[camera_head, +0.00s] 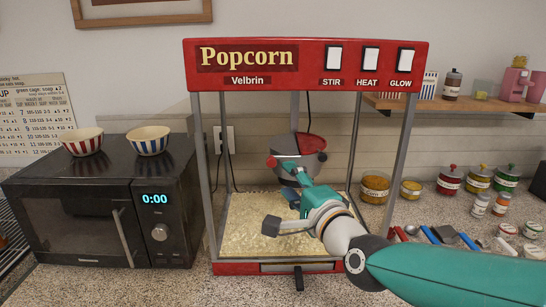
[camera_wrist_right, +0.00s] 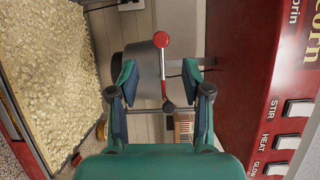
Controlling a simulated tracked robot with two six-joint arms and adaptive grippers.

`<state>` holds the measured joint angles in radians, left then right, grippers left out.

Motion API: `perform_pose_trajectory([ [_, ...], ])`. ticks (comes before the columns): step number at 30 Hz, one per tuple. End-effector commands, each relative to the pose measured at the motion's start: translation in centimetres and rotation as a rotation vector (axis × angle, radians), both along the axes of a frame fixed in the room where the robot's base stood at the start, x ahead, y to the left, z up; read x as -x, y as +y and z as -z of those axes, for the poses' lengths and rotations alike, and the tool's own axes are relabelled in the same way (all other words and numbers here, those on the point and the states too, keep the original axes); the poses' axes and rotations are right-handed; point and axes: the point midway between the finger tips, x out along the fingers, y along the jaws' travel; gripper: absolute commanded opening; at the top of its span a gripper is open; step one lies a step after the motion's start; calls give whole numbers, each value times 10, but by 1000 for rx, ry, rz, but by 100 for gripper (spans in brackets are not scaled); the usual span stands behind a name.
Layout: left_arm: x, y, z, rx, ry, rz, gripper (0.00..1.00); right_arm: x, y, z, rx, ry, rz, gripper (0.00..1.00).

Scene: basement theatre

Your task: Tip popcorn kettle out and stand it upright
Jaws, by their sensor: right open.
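The grey popcorn kettle (camera_head: 321,165) hangs inside the popcorn machine (camera_head: 305,61), with a red part on top. It looks roughly upright, but my gripper and arm hide part of it. A red ball knob (camera_head: 271,161) is at its left. In the right wrist view, the knob (camera_wrist_right: 161,39) tops a thin lever, and the kettle's grey side (camera_wrist_right: 141,62) is behind. My right gripper (camera_head: 288,172) is open inside the machine. In the wrist view, the lever's lower part lies between the two spread fingers (camera_wrist_right: 163,90); contact is not clear. My left gripper is out of view.
Popcorn (camera_head: 245,226) covers the machine's floor. Metal posts (camera_head: 204,175) frame the opening. A microwave (camera_head: 95,210) with a red-striped bowl (camera_head: 83,141) and a blue-striped bowl (camera_head: 149,140) stands left. Jars (camera_head: 450,180) and utensils (camera_head: 445,234) are on the right counter.

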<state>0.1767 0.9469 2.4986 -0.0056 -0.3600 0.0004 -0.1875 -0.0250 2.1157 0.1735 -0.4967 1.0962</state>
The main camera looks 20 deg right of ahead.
Motion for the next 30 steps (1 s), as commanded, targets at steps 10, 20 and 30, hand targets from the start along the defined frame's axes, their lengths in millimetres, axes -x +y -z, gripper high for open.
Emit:
perform_pose_trajectory([
  [10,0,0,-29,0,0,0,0,-73,11,-3,-1,2,-5,48],
  [20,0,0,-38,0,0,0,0,-99,14,-2,-1,-1,-6,48],
  [30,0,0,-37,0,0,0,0,-100,15,-1,-1,-2,-6,35],
])
